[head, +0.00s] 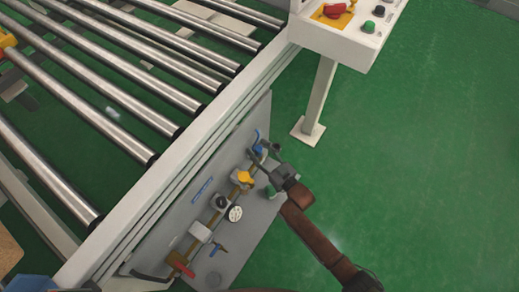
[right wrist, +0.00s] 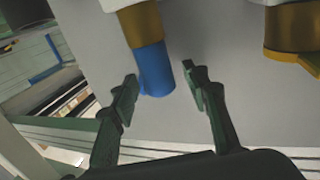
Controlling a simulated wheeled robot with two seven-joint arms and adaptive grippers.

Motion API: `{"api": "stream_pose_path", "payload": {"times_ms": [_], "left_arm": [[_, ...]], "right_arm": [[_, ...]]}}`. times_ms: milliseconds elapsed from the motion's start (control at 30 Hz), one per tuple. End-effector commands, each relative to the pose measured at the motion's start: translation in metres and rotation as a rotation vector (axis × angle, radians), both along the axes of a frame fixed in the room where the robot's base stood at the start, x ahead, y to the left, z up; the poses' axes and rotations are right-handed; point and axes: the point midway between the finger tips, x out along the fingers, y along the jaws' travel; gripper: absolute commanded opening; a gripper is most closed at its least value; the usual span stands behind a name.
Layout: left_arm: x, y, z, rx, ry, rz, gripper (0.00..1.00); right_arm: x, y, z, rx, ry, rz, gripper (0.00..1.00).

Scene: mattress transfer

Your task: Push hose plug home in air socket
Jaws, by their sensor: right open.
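My right gripper (head: 265,155) is open at the upper end of a grey panel. In the right wrist view its two fingers (right wrist: 161,78) stand apart on either side of a blue cylindrical piece (right wrist: 154,70). This piece meets a brass-coloured fitting (right wrist: 140,24). I cannot tell whether the blue piece is the hose plug or part of the socket, or how deep it sits. Neither finger clearly touches it. In the head view a small blue part (head: 257,138) shows beside the fingertips. My left gripper is not in view.
The grey panel (head: 244,222) carries a yellow knob (head: 244,178), a round gauge (head: 235,213) and a red-handled valve (head: 181,265). A roller conveyor (head: 130,60) lies left. A control box (head: 345,35) stands above right. Green floor at right is clear.

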Motion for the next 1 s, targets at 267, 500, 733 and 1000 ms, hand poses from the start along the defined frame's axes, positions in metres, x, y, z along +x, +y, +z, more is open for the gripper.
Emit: {"api": "stream_pose_path", "payload": {"times_ms": [267,500,733,1000], "left_arm": [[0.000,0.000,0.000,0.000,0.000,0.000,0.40],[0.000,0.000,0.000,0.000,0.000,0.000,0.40],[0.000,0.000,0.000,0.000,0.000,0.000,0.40],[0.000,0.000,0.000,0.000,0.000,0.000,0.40]], "right_arm": [[-0.002,-0.002,-0.002,0.000,0.002,-0.001,0.42],[-0.031,-0.025,-0.002,-0.002,0.002,-0.001,0.42],[-0.069,-0.054,-0.002,-0.002,0.002,0.000,0.42],[-0.093,-0.073,-0.001,-0.001,0.001,0.000,0.42]]}}
